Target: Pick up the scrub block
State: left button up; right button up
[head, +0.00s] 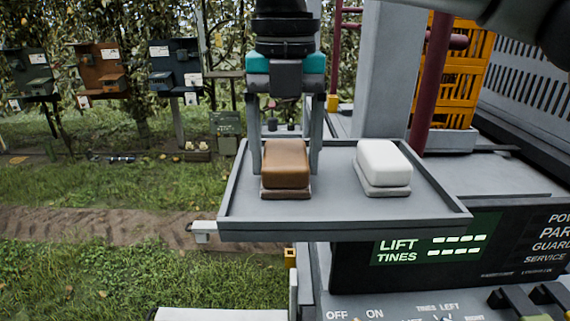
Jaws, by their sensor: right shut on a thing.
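No label shows which one is the scrub block. My right gripper (286,170) points down from above, its two grey fingers on the left and right sides of the brown block, shut on it. The block appears to be at tray level; I cannot tell whether it is lifted. My left gripper is not in view.
A dark red post (432,85) and a yellow crate (468,70) stand behind the tray's right side. A control panel (440,246) reading "LIFT TINES" is below in front. Several box stations stand on the grass at the far left. The tray between the blocks is clear.

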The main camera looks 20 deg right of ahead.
jog(key=shift+r, duration=0.1)
notch_tip(320, 180, up, 11)
notch_tip(320, 180, up, 9)
jog(key=p, duration=0.5)
send_over(284, 151)
jog(key=o, duration=0.8)
jog(key=c, duration=0.6)
jog(key=shift+o, duration=0.2)
jog(key=shift+s, duration=0.1)
